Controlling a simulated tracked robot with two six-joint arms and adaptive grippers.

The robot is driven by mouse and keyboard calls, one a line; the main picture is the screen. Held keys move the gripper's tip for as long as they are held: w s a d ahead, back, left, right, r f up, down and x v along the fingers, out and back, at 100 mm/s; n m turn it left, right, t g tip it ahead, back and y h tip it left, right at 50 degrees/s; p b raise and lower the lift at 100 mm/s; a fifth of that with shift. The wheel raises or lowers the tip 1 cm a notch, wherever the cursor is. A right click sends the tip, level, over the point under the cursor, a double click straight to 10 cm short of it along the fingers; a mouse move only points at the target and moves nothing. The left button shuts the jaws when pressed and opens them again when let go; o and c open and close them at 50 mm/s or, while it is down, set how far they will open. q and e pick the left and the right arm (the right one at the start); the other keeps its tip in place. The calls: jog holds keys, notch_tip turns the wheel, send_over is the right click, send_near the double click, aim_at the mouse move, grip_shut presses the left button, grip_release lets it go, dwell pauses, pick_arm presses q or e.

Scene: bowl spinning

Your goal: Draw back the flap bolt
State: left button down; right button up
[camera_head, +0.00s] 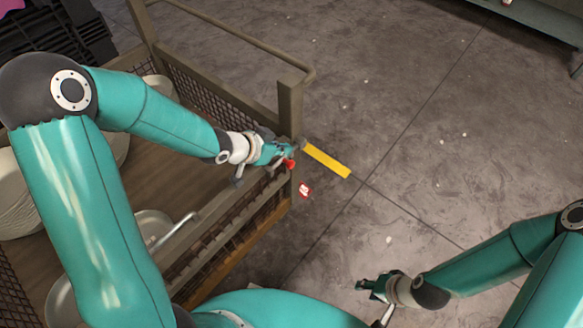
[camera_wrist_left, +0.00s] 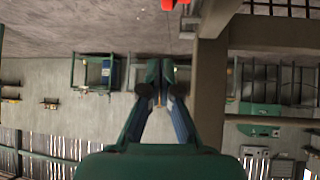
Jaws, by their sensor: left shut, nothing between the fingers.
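The red knob of the flap bolt (camera_head: 290,164) shows at the corner post of the brown cage cart, just below and beside my left gripper (camera_head: 291,147). The bolt's body is too small and too covered by the gripper to make out. In the left wrist view a red piece (camera_wrist_left: 168,4) shows at the top edge, beyond the fingertips and apart from them. My left gripper also shows there (camera_wrist_left: 160,66), its fingers together and empty. My right gripper (camera_head: 364,284) hangs over the floor at the lower right, away from the cart; its opening is unclear.
The cage cart (camera_head: 290,105) has mesh walls and an upright post close to my left gripper. Pale bowls (camera_head: 15,205) stand inside it. A yellow strip (camera_head: 328,161) and a small red-and-white piece (camera_head: 304,190) lie on the floor, which is otherwise mostly clear.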

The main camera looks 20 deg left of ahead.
pick_arm(q)
jog(key=shift+w+a+r, duration=0.2)
jog(key=shift+a+r, duration=0.05)
jog(key=shift+r, duration=0.1)
jog(key=b+x, duration=0.3)
jog(key=x, duration=0.7)
jog(key=shift+s+a+f, duration=0.25)
jog(key=shift+s+f, duration=0.05)
jog(key=shift+s, duration=0.2)
jog(key=shift+s+a+f, duration=0.3)
jog(key=shift+s, duration=0.25)
jog(key=shift+s+a+f, duration=0.25)
jog(key=shift+s+f, duration=0.05)
jog(key=shift+s, duration=0.2)
